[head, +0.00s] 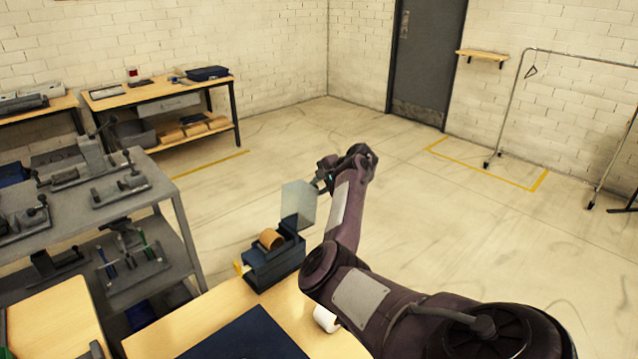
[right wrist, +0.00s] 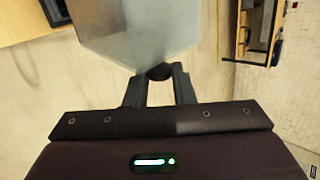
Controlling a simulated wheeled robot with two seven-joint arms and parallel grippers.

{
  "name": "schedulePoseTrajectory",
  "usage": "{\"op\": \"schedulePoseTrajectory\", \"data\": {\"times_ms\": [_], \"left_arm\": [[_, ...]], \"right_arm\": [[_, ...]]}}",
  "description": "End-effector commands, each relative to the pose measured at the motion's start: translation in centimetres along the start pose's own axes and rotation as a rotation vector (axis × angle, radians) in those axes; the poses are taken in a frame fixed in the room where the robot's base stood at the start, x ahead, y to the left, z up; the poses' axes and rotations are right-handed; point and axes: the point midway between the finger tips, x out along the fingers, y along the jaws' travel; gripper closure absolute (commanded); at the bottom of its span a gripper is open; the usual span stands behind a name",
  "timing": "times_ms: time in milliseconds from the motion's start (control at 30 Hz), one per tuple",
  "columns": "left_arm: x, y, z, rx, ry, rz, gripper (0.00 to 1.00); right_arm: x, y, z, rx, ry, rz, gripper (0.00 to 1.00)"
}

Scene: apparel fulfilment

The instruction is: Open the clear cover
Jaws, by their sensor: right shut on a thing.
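The clear cover (head: 299,204) is a translucent greyish panel. It stands raised and near upright at the back of a dark blue dispenser (head: 274,265) with a brown roll (head: 271,239) exposed in it. In the right wrist view the cover (right wrist: 140,28) fills the top middle, with a dark round knob (right wrist: 158,72) at its near edge. My right gripper (right wrist: 158,88) is shut on that knob, one finger on each side. In the head view my right gripper (head: 323,180) is at the cover's upper right edge, partly hidden by my arm. My left gripper is not in view.
The dispenser sits at the far edge of a wooden table (head: 190,330) with a dark blue mat (head: 245,338). A white roll (head: 326,318) is beside my right arm. A grey shelf (head: 172,187) with metal fixtures stands left. Open floor lies beyond.

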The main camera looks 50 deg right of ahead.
Motion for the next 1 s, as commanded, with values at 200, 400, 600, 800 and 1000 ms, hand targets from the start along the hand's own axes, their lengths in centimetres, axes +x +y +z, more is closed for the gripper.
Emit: {"op": "schedulePoseTrajectory", "data": {"times_ms": [200,400,600,800,1000], "left_arm": [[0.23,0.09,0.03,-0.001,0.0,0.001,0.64],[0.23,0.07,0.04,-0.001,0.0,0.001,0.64],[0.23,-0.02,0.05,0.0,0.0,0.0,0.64],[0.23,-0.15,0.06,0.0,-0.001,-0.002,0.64],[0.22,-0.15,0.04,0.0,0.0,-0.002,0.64]], "right_arm": [[0.24,0.28,-0.12,0.028,-0.021,-0.002,1.0],[0.26,0.33,-0.12,0.033,-0.024,-0.002,1.0],[0.24,0.33,-0.15,0.033,-0.023,-0.002,1.0],[0.27,0.34,-0.1,0.033,-0.024,-0.002,0.55],[0.3,0.36,-0.03,0.032,-0.026,-0.001,0.55]]}}
